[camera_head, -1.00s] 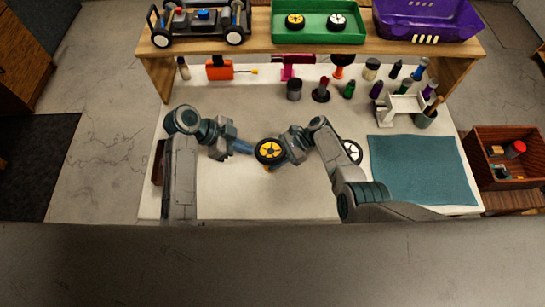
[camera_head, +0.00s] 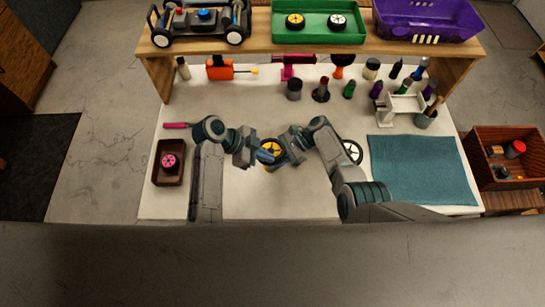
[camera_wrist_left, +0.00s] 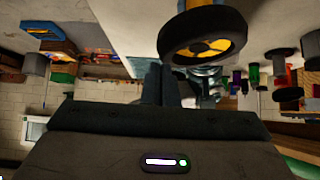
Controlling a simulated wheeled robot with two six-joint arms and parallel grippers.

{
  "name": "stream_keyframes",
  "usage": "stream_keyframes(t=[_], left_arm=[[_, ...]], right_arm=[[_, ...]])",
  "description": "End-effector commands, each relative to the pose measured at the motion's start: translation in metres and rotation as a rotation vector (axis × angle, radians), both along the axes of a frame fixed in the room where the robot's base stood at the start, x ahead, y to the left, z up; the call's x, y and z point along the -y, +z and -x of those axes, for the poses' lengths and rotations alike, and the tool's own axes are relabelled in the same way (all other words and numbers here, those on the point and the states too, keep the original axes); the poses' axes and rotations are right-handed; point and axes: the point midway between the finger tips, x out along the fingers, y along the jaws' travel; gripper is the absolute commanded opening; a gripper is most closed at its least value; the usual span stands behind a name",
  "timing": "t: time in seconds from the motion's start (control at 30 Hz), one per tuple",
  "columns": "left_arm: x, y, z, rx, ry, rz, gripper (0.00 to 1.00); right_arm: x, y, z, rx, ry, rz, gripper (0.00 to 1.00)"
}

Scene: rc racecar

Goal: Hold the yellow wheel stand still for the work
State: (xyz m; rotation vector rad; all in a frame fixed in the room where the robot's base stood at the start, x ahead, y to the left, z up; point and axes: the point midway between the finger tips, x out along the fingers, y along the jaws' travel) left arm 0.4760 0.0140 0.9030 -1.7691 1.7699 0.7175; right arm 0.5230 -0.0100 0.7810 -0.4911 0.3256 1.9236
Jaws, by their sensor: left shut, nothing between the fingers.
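The black-tyred wheel with a yellow hub (camera_head: 273,147) is upright near the middle of the white table, partly hidden by my grippers. Its stand is mostly hidden. In the left wrist view the same wheel (camera_wrist_left: 203,38) shows large, just beyond and above the left fingers. My left gripper (camera_head: 263,156) is shut and empty, its blue fingertips overlapping the wheel's left side in the head view; I cannot tell if they touch. The left fingers show dark in the wrist view (camera_wrist_left: 160,84). My right gripper (camera_head: 285,150) is at the wheel's right side; its fingertips are hidden.
A white-spoked wheel (camera_head: 352,151) is beside my right arm. A teal mat (camera_head: 420,170) covers the table's right side. A brown tray (camera_head: 169,177) with a pink wheel is at left, a pink tool (camera_head: 177,125) behind it. Several bottles and tools line the back under the wooden shelf (camera_head: 260,46).

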Motion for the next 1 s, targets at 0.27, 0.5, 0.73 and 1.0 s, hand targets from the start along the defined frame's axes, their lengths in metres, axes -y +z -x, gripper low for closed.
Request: stream_keyframes(t=[0.27,0.5,0.73,1.0], left_arm=[[0.000,-0.002,0.000,-0.001,0.001,0.000,0.00],[-0.001,-0.016,0.000,-0.002,0.001,-0.001,0.00],[0.000,-0.013,0.000,0.001,0.001,0.000,0.00],[0.000,0.019,-0.001,0.002,0.001,0.001,0.00]], right_arm=[[0.000,0.000,0.000,0.000,0.000,0.000,0.08],[0.000,0.000,0.000,-0.001,0.001,-0.001,0.07],[-0.001,0.000,0.000,0.000,0.000,-0.002,0.08],[0.000,0.000,0.000,0.000,0.000,-0.001,0.08]])
